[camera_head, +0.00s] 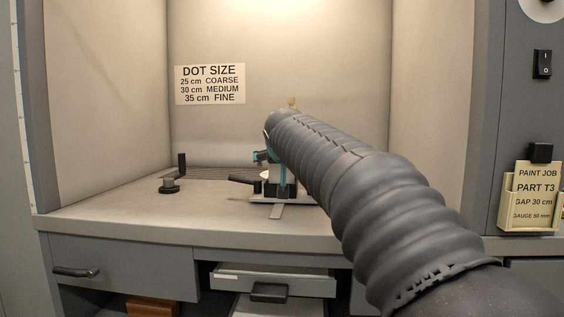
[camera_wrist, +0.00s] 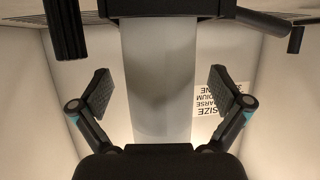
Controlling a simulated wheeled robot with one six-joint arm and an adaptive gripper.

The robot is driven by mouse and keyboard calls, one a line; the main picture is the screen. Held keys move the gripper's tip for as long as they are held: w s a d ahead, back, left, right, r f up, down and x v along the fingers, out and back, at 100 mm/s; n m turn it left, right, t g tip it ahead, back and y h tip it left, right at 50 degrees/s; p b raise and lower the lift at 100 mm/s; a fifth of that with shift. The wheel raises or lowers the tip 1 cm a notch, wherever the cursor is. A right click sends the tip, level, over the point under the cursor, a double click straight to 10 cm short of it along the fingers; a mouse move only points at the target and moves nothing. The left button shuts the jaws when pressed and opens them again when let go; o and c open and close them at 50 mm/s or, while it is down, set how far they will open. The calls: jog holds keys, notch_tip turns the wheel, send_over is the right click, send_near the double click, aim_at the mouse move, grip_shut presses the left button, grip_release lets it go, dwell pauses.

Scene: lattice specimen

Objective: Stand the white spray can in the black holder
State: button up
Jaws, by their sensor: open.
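The white spray can (camera_wrist: 157,75) shows as a pale upright cylinder in the upside-down wrist view. It stands between the two fingers of my gripper (camera_wrist: 158,95). The fingers are open, with a gap on each side of the can. The black holder (camera_wrist: 172,8) appears as a dark band across the can's lower end, at the picture's top; how deep the can sits in it is hidden. In the head view my arm hides most of the can, and only part of my gripper (camera_head: 268,158) shows, above a grey stand foot (camera_head: 276,210).
A black knob (camera_head: 169,185) and a short black post (camera_head: 182,161) stand left on the grey bench (camera_head: 130,215). A dark grate (camera_head: 215,173) lies behind. A dot size sign (camera_head: 210,85) hangs on the back wall. The bench's left front is clear; an open drawer (camera_head: 275,280) juts out below.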

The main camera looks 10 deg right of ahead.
jog(key=shift+s, duration=0.1)
jog(key=b+v, duration=0.1)
jog(key=v, duration=0.3)
jog(key=shift+s+r, duration=0.2)
jog(key=shift+s, duration=0.15)
dwell(0.3)
jog(key=v, duration=1.2)
dwell(0.3)
